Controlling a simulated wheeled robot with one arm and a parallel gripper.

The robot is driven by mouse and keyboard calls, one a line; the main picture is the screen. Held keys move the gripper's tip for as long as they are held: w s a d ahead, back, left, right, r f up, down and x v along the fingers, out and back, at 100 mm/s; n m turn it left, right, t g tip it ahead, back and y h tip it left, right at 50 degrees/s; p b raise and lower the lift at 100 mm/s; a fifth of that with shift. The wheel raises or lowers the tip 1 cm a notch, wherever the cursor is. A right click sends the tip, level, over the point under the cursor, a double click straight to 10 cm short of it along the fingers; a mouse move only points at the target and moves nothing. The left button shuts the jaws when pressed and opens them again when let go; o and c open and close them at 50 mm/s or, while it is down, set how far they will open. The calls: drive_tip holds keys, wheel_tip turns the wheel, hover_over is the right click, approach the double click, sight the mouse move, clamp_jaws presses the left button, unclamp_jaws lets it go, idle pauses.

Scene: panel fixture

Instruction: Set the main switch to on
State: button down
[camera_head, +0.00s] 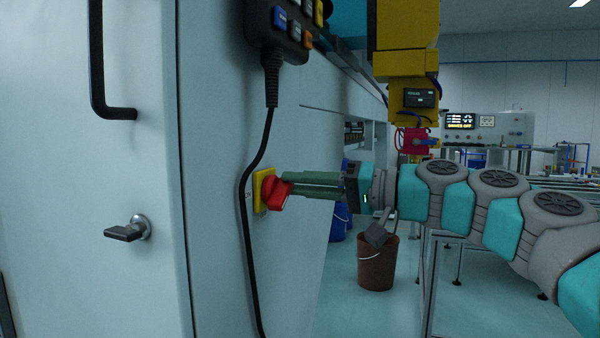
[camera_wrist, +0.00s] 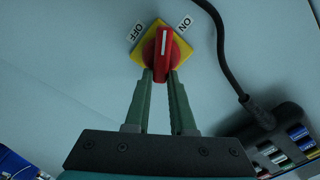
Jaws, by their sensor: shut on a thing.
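The main switch is a red rotary handle (camera_head: 277,193) on a yellow plate (camera_head: 260,187), on the side of the pale cabinet. In the wrist view the red handle (camera_wrist: 164,45) has a white line pointing up, between the OFF label (camera_wrist: 137,31) and the ON label (camera_wrist: 185,23). It lines up with neither label. My gripper (camera_head: 290,186) reaches in from the right. Its two green fingers (camera_wrist: 160,76) are shut on the lower end of the handle, one on each side. The fingertips partly hide the handle's lower end.
A black cable (camera_head: 250,170) hangs just left of the switch from a pendant (camera_head: 284,30) with coloured buttons. A cabinet door with a latch (camera_head: 128,231) is at the left. A brown bucket (camera_head: 376,265) stands on the floor below my arm.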

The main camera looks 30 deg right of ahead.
drive_tip(key=shift+w+d+f+m+p, duration=0.15)
drive_tip(key=shift+m+p, duration=0.4)
drive_tip(key=shift+m, duration=0.6)
drive_tip(key=shift+s+a+f+m+p, duration=0.15)
drive_tip(key=shift+m+p, duration=0.4)
drive_tip(key=shift+m, duration=0.55)
drive_tip(key=shift+w+d+f+m+p, duration=0.15)
drive_tip(key=shift+m+p, duration=0.4)
drive_tip(key=shift+m, duration=0.6)
drive_tip(key=shift+f, duration=0.1)
drive_tip(key=c, duration=0.8)
unclamp_jaws()
drive_tip(key=shift+o, duration=0.2)
drive_tip(key=v, duration=0.8)
